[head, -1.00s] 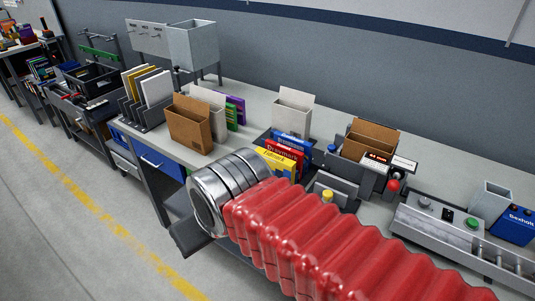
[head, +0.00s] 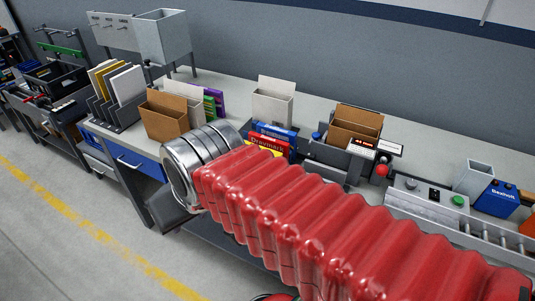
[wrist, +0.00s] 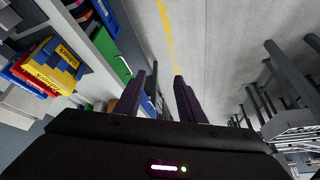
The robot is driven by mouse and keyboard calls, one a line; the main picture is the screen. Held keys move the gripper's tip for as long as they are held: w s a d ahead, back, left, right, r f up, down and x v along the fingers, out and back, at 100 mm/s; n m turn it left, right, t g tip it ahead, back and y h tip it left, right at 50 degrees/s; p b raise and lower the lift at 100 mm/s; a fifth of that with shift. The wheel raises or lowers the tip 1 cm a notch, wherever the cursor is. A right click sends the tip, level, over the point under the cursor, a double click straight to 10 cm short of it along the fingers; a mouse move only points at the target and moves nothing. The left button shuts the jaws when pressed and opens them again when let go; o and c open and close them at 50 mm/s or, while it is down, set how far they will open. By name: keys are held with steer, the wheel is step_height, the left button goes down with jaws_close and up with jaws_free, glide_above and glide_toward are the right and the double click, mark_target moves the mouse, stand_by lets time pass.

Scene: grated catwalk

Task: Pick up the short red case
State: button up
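The red case (head: 268,141) stands on the bench between a blue case (head: 275,129) and a yellow case (head: 278,153). My ribbed red arm sleeve covers its lower part in the head view. In the wrist view the red case (wrist: 24,78) shows at the left edge, beside the yellow case (wrist: 55,64). My gripper (wrist: 164,82) has its two dark fingers apart with nothing between them. It points past the bench's front toward the floor, to the right of the cases in that view. In the head view my arm hides the fingers.
A brown file box (head: 165,115) and a white file box (head: 272,102) stand near the cases. Another brown box (head: 355,128) and a grey control panel (head: 425,200) are to the right. Floor with a yellow line (head: 110,250) is clear on the left.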

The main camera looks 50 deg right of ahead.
steer(key=w+d+r+m+g, duration=0.1)
steer(key=w+d+r+m, duration=0.2)
steer(key=w+d+m, duration=0.45)
steer(key=m+g+y, duration=0.1)
steer(key=m, duration=2.3)
glide_toward(270, 138)
steer(key=shift+f, duration=0.35)
steer(key=shift+w, duration=0.1)
steer(key=shift+x, duration=4.3)
steer(key=shift+x, duration=2.6)
